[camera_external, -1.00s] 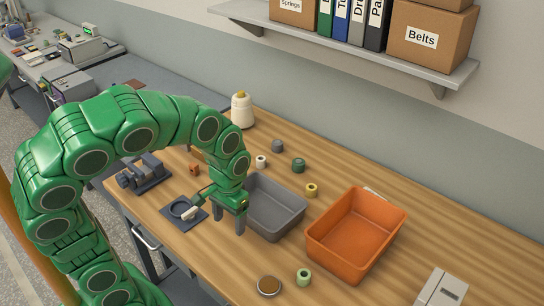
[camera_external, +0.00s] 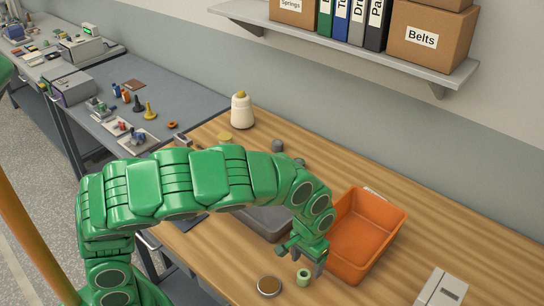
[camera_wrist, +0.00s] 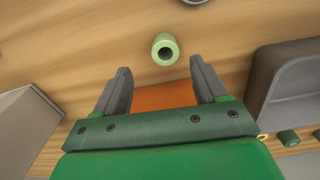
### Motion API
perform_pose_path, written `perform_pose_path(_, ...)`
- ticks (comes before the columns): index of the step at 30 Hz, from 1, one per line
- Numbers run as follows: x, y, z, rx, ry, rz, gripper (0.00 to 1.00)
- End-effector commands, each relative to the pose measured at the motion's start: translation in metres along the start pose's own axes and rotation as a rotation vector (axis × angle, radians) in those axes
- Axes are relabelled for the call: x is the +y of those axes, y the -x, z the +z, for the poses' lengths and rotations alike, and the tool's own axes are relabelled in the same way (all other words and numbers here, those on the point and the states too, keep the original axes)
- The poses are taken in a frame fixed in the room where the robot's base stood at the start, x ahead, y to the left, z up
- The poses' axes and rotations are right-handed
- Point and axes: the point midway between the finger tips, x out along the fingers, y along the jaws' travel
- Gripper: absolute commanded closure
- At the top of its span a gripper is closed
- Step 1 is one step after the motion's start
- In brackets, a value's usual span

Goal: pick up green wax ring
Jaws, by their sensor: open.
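A pale green ring (camera_external: 303,277), a short hollow cylinder, stands upright on the wooden bench in front of the orange bin. My gripper (camera_external: 307,264) is above and just behind it, empty, with its fingers apart. In the wrist view the ring (camera_wrist: 165,48) lies ahead of the gap between my open fingers (camera_wrist: 160,76), not between them. A darker green spool also shows at the lower right of the wrist view (camera_wrist: 289,137).
The orange bin (camera_external: 392,222) is close beside my gripper. The grey tray (camera_external: 262,222) is partly hidden behind my arm. A round brown-topped dish (camera_external: 269,286) sits left of the ring. A grey box (camera_external: 442,288) is at right, with clear bench between.

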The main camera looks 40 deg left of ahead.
Motion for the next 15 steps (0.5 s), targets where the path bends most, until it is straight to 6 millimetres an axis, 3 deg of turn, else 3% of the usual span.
perform_pose_path(15, -0.007, -0.045, 0.001, -0.002, 0.003, -0.002, 0.28)
